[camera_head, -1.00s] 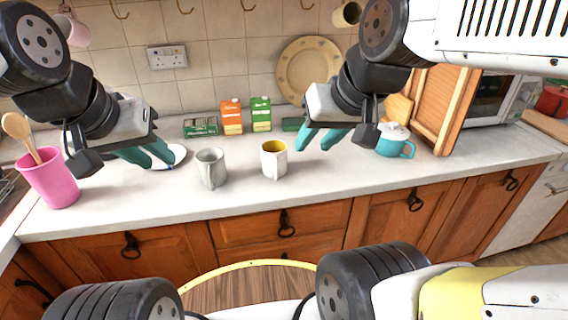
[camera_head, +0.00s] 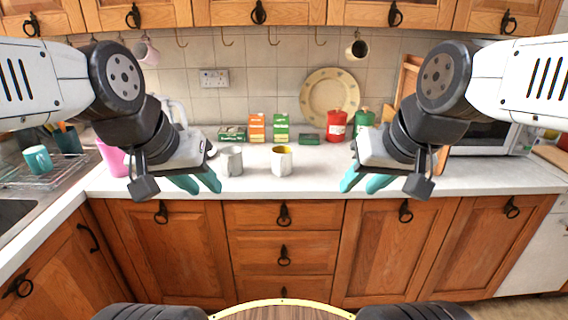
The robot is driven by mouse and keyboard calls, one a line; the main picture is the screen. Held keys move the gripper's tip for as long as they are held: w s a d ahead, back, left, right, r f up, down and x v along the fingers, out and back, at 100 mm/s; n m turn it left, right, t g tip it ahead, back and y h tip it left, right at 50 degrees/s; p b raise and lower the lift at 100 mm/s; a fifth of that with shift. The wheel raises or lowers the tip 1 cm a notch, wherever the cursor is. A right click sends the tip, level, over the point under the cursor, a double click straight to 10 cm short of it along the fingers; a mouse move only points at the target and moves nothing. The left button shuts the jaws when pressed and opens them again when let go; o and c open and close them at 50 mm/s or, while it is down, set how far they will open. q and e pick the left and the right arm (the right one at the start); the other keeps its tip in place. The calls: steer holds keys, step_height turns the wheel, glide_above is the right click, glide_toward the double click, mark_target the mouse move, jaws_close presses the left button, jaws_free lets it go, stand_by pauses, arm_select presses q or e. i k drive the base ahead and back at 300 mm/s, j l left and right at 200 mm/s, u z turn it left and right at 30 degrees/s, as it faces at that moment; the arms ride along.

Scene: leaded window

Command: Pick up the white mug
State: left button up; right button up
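A white mug (camera_head: 282,161) with a yellow inside stands upright on the light worktop (camera_head: 275,190), near the middle of the view. A grey mug (camera_head: 232,161) stands upright just to its left. My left gripper (camera_head: 196,182) has teal fingers spread apart with nothing between them. It is to the left of both mugs, nearest the grey one. My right gripper (camera_head: 364,180) also has its teal fingers apart and empty, to the right of the white mug. Neither gripper touches a mug.
Behind the mugs stand an orange carton (camera_head: 257,127), a green carton (camera_head: 281,127), a red canister (camera_head: 336,125) and a leaning plate (camera_head: 330,98). A pink cup (camera_head: 113,158) stands at left, partly hidden by my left arm. The worktop before the mugs is clear.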

mark_target(282, 155)
steer(key=i+l, duration=0.4)
steer(key=l, duration=0.2)
steer(key=i+l, duration=0.2)
steer(key=l+u, duration=0.05)
steer(key=l, duration=0.05)
